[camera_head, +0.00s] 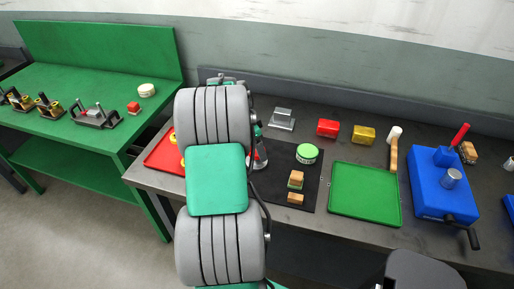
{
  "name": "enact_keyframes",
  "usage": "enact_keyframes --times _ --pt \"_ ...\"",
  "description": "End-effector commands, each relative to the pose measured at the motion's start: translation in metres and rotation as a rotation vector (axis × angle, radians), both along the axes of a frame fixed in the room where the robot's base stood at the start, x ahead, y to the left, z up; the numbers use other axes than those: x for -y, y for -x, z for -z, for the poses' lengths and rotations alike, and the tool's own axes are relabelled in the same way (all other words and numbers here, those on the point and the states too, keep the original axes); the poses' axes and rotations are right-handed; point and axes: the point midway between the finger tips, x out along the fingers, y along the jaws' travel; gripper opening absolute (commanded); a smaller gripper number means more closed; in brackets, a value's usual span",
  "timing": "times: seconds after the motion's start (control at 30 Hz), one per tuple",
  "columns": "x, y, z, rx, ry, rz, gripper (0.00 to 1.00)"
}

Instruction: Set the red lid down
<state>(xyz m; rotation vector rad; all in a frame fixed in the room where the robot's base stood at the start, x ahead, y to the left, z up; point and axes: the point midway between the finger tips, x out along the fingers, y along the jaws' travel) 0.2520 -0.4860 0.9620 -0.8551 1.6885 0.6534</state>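The grey and green links of my arm fill the middle of the view and hide most of my gripper. Only a small part of my wrist end (260,153) shows at the right of the arm, above the black mat. Its fingers cannot be made out, so I cannot tell whether it is open or shut. No red lid can be clearly picked out. A red block-like tin (328,128) stands at the back of the grey bench, and a small red piece (133,107) sits on the green table.
The black mat (284,162) holds a green-topped round tin (307,153) and wooden blocks (295,198). A red tray (160,163) lies left, an empty green tray (365,205) right. A yellow tin (364,134), a mallet (393,150) and a blue press (440,190) stand further right.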

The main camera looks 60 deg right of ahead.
Motion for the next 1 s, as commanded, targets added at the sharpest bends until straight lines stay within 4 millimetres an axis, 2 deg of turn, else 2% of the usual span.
enact_keyframes --times 0.27,1.0 --pt "0.0016 0.0005 0.0068 0.002 0.002 -0.002 0.82" --pt "0.0014 0.0004 0.0062 0.002 0.001 -0.003 0.21"
